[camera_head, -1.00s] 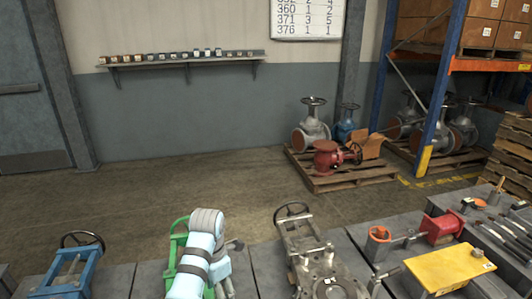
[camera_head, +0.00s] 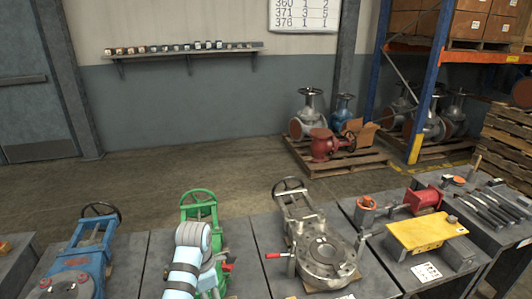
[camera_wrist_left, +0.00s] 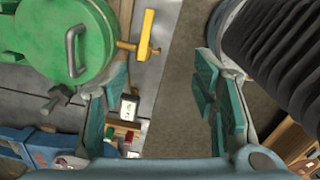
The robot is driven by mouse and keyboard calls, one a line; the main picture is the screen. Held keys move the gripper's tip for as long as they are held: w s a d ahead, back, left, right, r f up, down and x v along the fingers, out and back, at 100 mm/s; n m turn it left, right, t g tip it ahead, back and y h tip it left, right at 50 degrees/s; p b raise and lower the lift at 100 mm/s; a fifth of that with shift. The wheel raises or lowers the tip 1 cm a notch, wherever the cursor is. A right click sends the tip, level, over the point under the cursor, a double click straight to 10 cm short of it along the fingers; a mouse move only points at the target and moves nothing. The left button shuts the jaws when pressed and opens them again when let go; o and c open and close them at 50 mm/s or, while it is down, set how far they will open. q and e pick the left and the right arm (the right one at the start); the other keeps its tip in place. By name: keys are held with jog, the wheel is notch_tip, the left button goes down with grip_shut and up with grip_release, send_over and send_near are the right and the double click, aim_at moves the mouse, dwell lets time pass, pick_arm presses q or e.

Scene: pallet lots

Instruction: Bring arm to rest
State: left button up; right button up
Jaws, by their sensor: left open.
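My left arm (camera_head: 190,262), light blue with grey bands, shows at the bottom of the head view, in front of a green valve (camera_head: 199,205). My left gripper (camera_wrist_left: 163,100) is in the left wrist view, with its teal pads wide apart and nothing between them. Beyond its fingers lie a table edge and the floor. A green round body with a grey handle (camera_wrist_left: 75,45) is at upper left of that view, apart from the pads. A dark ribbed part is close at upper right. My right gripper is not in view.
The grey tables bear a blue valve (camera_head: 85,255), a grey valve (camera_head: 318,250), a yellow plate (camera_head: 427,232) and a red part (camera_head: 424,198). Pallets with valves (camera_head: 340,168) stand behind, beside a blue rack post (camera_head: 433,85).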

pick_arm(q)
jog(key=s+a+f+m+t, duration=0.1)
jog(key=s+a+f+m, duration=0.3)
jog(key=s+m, duration=0.25)
jog(key=s+a+f+m+t, duration=0.1)
jog(key=s+a+f+m, duration=0.2)
jog(key=s+f+m, duration=0.3)
jog(key=s+a+r+m+t+y, duration=0.1)
jog(key=s+r+m, duration=0.2)
jog(key=s+m, duration=0.4)
jog(key=s+a+r+m, duration=0.1)
jog(key=s+r+m, duration=0.3)
jog(key=s, duration=0.5)
notch_tip(320, 180, down, 19)
jog(key=a+g, duration=0.1)
jog(key=a, duration=0.1)
jog(key=s+a+f+g, duration=0.1)
jog(key=s+f, duration=1.3)
jog(key=s, duration=0.1)
jog(key=shift+f, duration=0.4)
